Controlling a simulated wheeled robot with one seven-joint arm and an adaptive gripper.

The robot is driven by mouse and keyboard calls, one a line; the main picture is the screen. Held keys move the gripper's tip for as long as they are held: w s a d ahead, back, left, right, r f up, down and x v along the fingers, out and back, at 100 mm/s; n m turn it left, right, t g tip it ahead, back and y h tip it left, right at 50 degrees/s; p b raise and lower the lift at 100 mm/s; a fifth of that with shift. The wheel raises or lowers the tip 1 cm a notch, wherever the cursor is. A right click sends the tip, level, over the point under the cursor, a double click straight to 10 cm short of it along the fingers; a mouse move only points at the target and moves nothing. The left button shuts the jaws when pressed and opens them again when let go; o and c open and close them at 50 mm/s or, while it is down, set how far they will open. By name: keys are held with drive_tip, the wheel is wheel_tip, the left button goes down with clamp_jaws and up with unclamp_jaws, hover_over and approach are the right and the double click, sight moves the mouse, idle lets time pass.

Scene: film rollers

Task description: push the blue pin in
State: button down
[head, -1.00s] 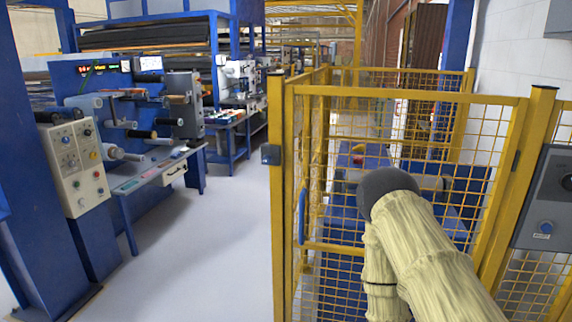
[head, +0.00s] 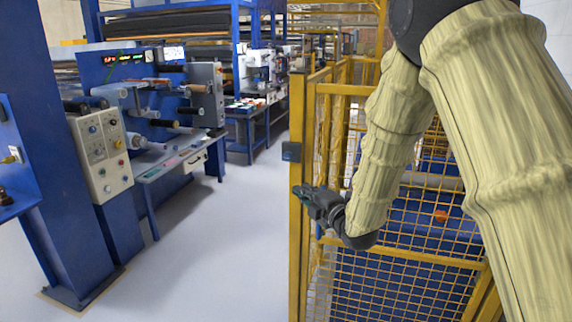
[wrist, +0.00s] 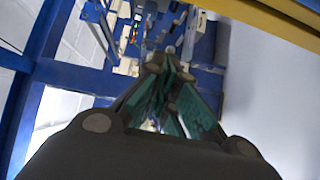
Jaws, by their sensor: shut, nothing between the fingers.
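My gripper (head: 302,191) is in front of the yellow cage gate, pointing left, its tips near the gate post. In the wrist view its fingers (wrist: 168,68) with teal pads come together at the tips, with nothing between them. I cannot pick out a blue pin with certainty. The cream control panel (head: 103,153) on the blue machine at the left carries small coloured knobs, too small to tell which is the pin. My arm covers much of the gate and the right side.
The yellow mesh cage (head: 400,275) stands at the right, close behind my arm. A blue machine with rollers (head: 150,100) and a shelf (head: 168,166) stands at the left. Grey floor (head: 215,255) lies clear between them. A blue post (head: 40,170) rises at the near left.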

wheel_tip(320, 180, up, 3)
drive_tip(key=n, duration=0.1)
drive_tip(key=p, duration=0.5)
approach(288, 156)
drive_tip(key=w+a+f, duration=0.1)
drive_tip(key=w+a, duration=0.2)
drive_tip(key=a, duration=0.3)
drive_tip(key=shift+w+d+y, duration=0.1)
drive_tip(key=shift+w+y, duration=0.2)
drive_tip(key=shift+w, duration=0.6)
drive_tip(key=shift+f, duration=0.15)
drive_tip(key=shift+w+d+b, duration=0.3)
drive_tip(key=shift+w+b, duration=0.5)
drive_tip(key=shift+b, duration=0.2)
